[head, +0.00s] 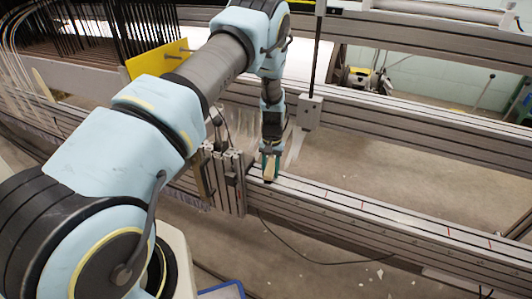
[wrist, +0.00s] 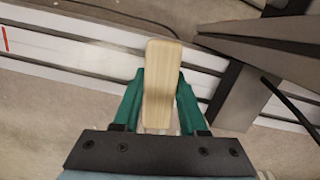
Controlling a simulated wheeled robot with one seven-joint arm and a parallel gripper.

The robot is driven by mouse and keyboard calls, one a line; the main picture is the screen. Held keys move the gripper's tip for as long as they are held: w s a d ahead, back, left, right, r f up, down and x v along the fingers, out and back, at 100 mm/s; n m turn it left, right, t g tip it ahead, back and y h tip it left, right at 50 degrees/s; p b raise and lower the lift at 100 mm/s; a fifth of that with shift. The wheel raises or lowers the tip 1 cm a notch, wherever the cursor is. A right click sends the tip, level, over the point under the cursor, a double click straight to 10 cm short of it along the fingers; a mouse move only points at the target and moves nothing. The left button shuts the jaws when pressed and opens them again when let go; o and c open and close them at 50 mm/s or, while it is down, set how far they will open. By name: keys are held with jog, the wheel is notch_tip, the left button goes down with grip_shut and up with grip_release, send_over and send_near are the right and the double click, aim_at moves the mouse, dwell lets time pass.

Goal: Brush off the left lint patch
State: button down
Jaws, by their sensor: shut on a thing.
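My gripper (head: 270,156) is shut on a pale wooden brush (head: 269,171), with its fingers on either side of it. The brush is at the grey slotted rail (head: 340,205), near the clamp-like bracket. In the wrist view, the green fingers of my gripper (wrist: 161,92) hold the brush (wrist: 161,75), and its wooden back stands out beyond them over the rail (wrist: 70,48). Bristles are hidden, and I cannot tell whether the brush touches the rail. I cannot make out the left lint patch in either view.
A grey metal bracket (head: 230,185) stands on the rail just left of my gripper. A dark upright rod with a grey block (head: 309,112) is to the right. A black cable (head: 320,262) hangs below. The rail to the right, with red marks, is clear.

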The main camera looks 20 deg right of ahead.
aim_at(271, 167)
jog(key=shift+r+p, duration=2.25)
jog(key=shift+r, duration=1.55)
